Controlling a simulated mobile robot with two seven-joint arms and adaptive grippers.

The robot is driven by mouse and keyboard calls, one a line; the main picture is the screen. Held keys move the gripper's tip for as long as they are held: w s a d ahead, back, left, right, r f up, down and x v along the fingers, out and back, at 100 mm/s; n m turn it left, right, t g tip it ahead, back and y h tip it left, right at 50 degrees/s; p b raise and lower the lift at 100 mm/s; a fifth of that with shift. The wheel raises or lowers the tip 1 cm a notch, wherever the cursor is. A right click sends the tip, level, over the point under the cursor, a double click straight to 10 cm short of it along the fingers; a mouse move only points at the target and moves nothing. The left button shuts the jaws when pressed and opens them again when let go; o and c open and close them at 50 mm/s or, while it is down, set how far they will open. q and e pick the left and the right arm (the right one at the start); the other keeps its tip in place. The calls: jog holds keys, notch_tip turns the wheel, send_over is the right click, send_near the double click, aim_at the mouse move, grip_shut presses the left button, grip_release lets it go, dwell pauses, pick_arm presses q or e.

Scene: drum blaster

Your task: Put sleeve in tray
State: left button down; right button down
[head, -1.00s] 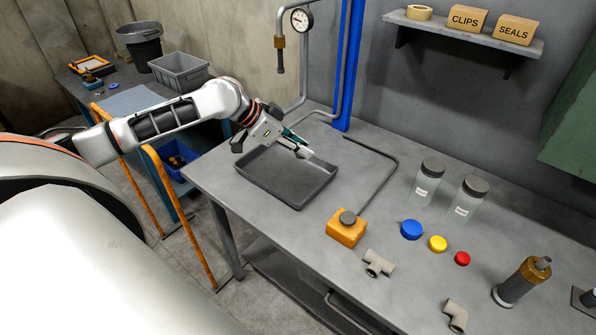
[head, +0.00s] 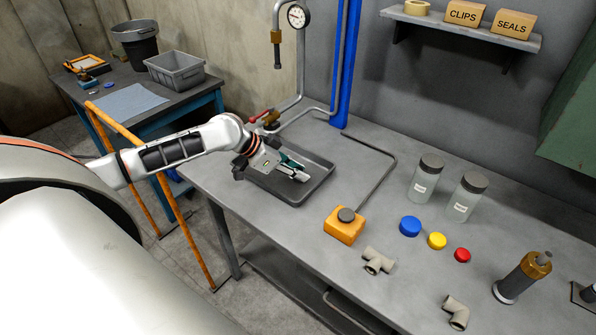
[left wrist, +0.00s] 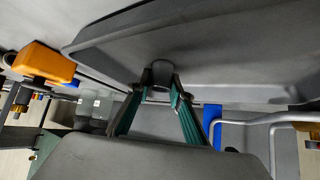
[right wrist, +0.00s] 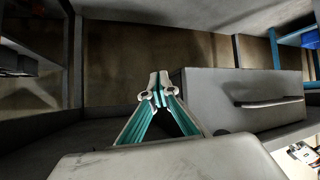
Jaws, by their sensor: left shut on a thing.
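The dark grey tray (head: 318,188) lies on the grey workbench near its left end. My left gripper (head: 302,176) is low over the inside of the tray. In the left wrist view my left gripper (left wrist: 161,88) is shut on a small dark grey sleeve (left wrist: 161,72). The sleeve is close to the tray floor (left wrist: 215,45); I cannot tell whether it touches.
An orange block with a dark knob (head: 345,226) and bent rod stands right of the tray. Pipe fittings (head: 378,261), coloured caps (head: 410,226) and two jars (head: 427,177) are further right. A red-handled valve (head: 264,117) is behind the tray.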

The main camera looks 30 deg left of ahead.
pick_arm(q)
jog(key=c, duration=1.8)
grip_release()
jog(key=shift+c, duration=0.2)
jog(key=v, duration=1.2)
jog(key=shift+p, duration=0.3)
